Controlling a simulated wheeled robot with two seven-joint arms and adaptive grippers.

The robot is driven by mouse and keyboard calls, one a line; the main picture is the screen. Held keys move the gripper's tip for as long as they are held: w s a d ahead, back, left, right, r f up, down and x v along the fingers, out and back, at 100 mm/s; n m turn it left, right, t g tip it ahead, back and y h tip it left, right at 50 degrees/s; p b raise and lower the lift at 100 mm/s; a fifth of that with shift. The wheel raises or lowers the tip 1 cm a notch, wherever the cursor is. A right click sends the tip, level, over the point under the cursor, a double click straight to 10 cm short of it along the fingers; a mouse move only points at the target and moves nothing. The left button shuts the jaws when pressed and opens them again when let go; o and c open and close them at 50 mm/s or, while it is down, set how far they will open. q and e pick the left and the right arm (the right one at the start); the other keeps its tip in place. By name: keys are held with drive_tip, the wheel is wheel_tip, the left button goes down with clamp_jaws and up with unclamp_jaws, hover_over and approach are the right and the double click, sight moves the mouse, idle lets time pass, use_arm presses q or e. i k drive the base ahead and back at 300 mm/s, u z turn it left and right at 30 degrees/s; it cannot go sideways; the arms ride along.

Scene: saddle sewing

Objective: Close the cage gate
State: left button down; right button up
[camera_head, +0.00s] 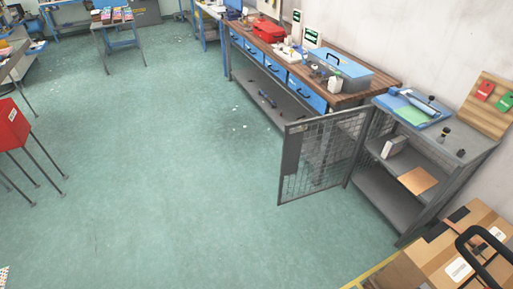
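The cage gate (322,152) is a grey wire-mesh door with a dark plate on its free edge. It stands wide open, swung out to the left of the grey metal cage cabinet (440,178). Its hinge side meets the cabinet's left front post. The cabinet front is uncovered, and its shelves show a small white box (393,147) and a flat tan piece (418,181). Neither of my grippers is in view.
Cardboard boxes (463,240) stand at the lower right, in front of the cabinet. A wooden workbench (345,99) with blue drawers runs along the wall behind the gate. A red box on thin legs (10,125) stands at the left. The green floor (160,190) between is clear.

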sight(293, 142)
drive_tip(key=z, duration=0.05)
drive_tip(key=i, duration=1.4)
drive_tip(key=z, duration=0.85)
